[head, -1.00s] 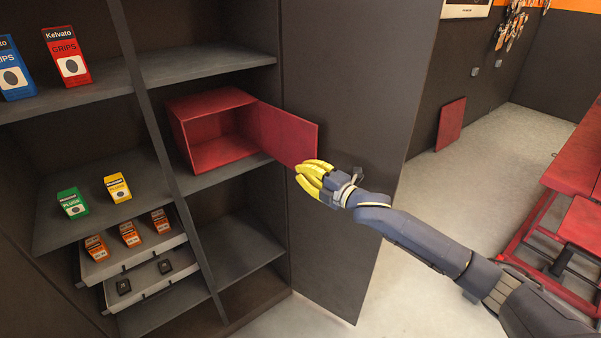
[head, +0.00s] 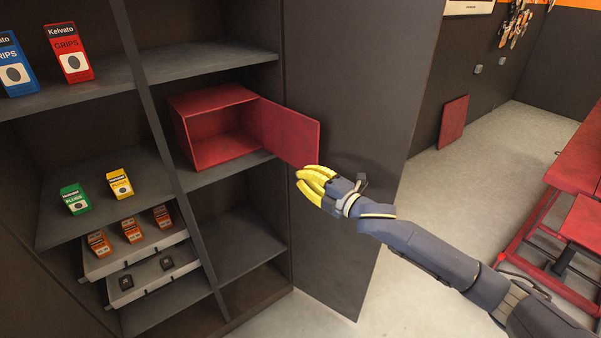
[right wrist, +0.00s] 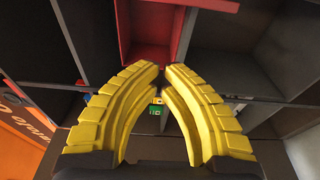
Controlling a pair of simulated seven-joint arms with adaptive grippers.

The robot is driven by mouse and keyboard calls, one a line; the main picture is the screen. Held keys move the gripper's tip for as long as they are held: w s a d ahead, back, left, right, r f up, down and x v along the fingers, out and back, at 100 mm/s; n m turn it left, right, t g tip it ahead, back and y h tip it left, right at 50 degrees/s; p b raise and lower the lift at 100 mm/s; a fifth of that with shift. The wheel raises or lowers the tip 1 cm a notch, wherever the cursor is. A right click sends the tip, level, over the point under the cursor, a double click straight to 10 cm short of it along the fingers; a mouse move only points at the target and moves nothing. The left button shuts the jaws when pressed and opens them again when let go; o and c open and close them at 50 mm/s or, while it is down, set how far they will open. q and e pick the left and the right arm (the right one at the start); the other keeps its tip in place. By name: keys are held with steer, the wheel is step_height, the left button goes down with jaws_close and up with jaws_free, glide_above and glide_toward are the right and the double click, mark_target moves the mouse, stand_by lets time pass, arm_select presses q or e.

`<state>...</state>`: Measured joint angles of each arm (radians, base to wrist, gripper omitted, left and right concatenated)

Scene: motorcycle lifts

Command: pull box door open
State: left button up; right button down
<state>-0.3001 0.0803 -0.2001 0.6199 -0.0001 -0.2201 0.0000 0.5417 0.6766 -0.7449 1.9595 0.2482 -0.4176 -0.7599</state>
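The red box (head: 180,135) sits on a middle shelf of the dark cabinet, its front open and its inside empty. Its red door (head: 290,132) stands swung wide open to the right. In the right wrist view, red parts of the box or door (right wrist: 183,32) show beyond the fingers. My right gripper (head: 305,180), with yellow fingers, is just below the door's lower free corner and seems apart from it. In the right wrist view its fingertips (right wrist: 162,70) nearly meet, with nothing between them. My left gripper is not in view.
The tall cabinet door (head: 350,120) stands open behind my right gripper. Small boxes, such as a green one (head: 74,199) and a yellow one (head: 118,185), stand on the left shelves. A red bench (head: 575,160) is at the right. The floor (head: 450,220) between is clear.

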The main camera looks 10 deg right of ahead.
steer(key=s+d, duration=0.4)
steer(key=d, duration=0.2)
steer(key=w+d+f+m+g+h, duration=0.1)
steer(key=w+d+f+m+h, duration=0.2)
steer(key=f, duration=1)
steer(key=d+f+m+h, duration=0.3)
steer(key=d+f+m, duration=0.2)
steer(key=f, duration=0.8)
steer(key=s+d+f+m+g+h, duration=0.25)
steer(key=s+f, duration=0.25)
steer(key=f, duration=0.7)
steer(key=s+d+f+m+g+h, duration=0.1)
steer(key=s+d+f+m, duration=0.15)
steer(key=s+f, duration=0.6)
steer(key=s+f+m+g, duration=0.4)
steer(key=s+f+m, duration=0.1)
steer(key=s+f, duration=1.35)
steer(key=s+a+f+m+g, duration=0.1)
steer(key=s+f, duration=0.3)
steer(key=s, duration=0.6)
steer(key=s+a+f+m+g, duration=0.1)
steer(key=s+a+f+g, duration=0.1)
steer(key=s, duration=0.8)
steer(key=s+a+f+m+g, duration=0.1)
steer(key=s+a+f+g, duration=0.1)
steer(key=s+f, duration=0.4)
steer(key=s+a+h, duration=0.1)
steer(key=s, duration=0.3)
steer(key=shift+a, duration=0.25)
